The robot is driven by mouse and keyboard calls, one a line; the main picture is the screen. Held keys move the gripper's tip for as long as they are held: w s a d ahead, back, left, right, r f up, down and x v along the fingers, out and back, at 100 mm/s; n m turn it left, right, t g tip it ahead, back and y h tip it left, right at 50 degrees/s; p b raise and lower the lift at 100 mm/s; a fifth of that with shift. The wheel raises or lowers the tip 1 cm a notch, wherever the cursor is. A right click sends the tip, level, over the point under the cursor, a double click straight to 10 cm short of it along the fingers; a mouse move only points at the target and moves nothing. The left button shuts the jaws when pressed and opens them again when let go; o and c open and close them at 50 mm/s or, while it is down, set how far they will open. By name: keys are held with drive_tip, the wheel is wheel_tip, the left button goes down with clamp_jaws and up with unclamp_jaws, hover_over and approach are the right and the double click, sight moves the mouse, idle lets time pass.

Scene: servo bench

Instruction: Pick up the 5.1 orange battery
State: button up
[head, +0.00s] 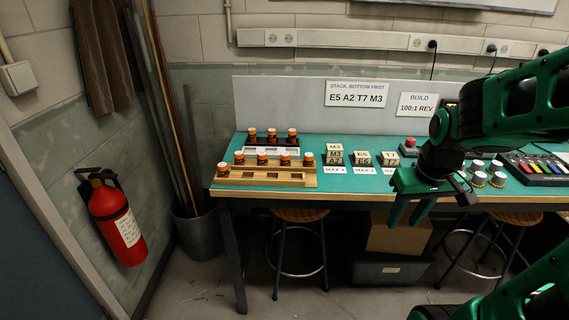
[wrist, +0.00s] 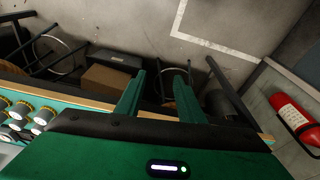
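Several small batteries with orange and dark bands (head: 262,158) stand in racks at the left end of the green bench. My gripper (head: 408,213) hangs in front of the bench's front edge, well right of the batteries, pointing down. In the wrist view its two green fingers (wrist: 160,80) are apart with nothing between them. No battery shows in the wrist view.
Lettered block stacks (head: 361,158) stand right of the racks. Silver-and-yellow cylinders (head: 479,179) and a tray of coloured pieces (head: 540,168) lie farther right. Stools (head: 297,216) and a cardboard box (head: 398,236) are below. A red extinguisher (head: 117,220) hangs left.

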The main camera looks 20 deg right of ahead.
drive_tip(key=w+a+f+n+t+y, duration=0.1)
drive_tip(key=w+a+f+n+t, duration=0.15)
drive_tip(key=w, duration=0.65)
drive_tip(key=n+t+y, duration=0.4)
drive_tip(key=t+y, duration=0.1)
drive_tip(key=t, duration=0.2)
approach(289, 158)
drive_tip(key=shift+s+d, duration=0.1)
drive_tip(key=shift+s, duration=1.1)
drive_tip(key=shift+w+r+t, duration=0.15)
drive_tip(key=shift+w+t, duration=0.15)
drive_tip(key=shift+t, duration=0.05)
drive_tip(key=shift+w, duration=0.35)
drive_tip(key=x, duration=1)
drive_tip(key=shift+f, duration=0.2)
clamp_jaws()
